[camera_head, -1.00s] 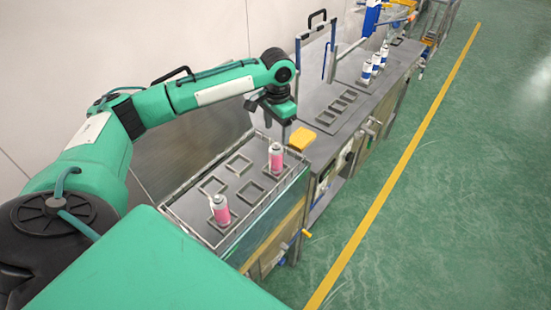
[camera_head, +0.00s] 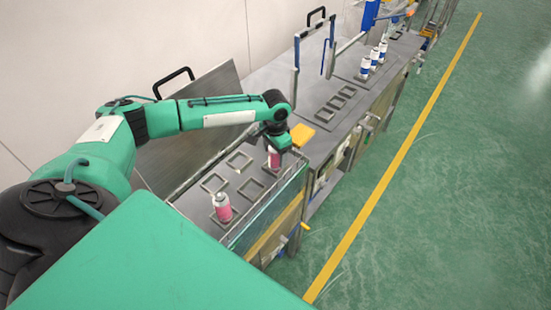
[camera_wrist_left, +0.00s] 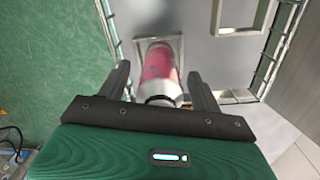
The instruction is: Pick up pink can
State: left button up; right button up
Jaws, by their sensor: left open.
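A pink can (camera_head: 274,159) stands upright at the far end of the near rack, partly hidden under my left gripper (camera_head: 277,146). In the left wrist view this pink can (camera_wrist_left: 160,72) with its grey top lies between the two dark fingers of my left gripper (camera_wrist_left: 160,88). The fingers are open, one on each side of the can, with gaps visible beside it. A second pink can (camera_head: 222,208) stands upright in a square holder nearer to me. My right gripper is not in view.
The grey rack top (camera_head: 208,215) has several empty square holders and a wire rail around its edge. A yellow block (camera_head: 302,135) sits just beyond. Blue-and-white cans (camera_head: 373,57) stand on the farther table. Green floor lies at right.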

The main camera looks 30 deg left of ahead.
pick_arm(q)
jog(key=c, duration=1.2)
jog(key=shift+o, duration=0.2)
jog(key=shift+r, duration=0.1)
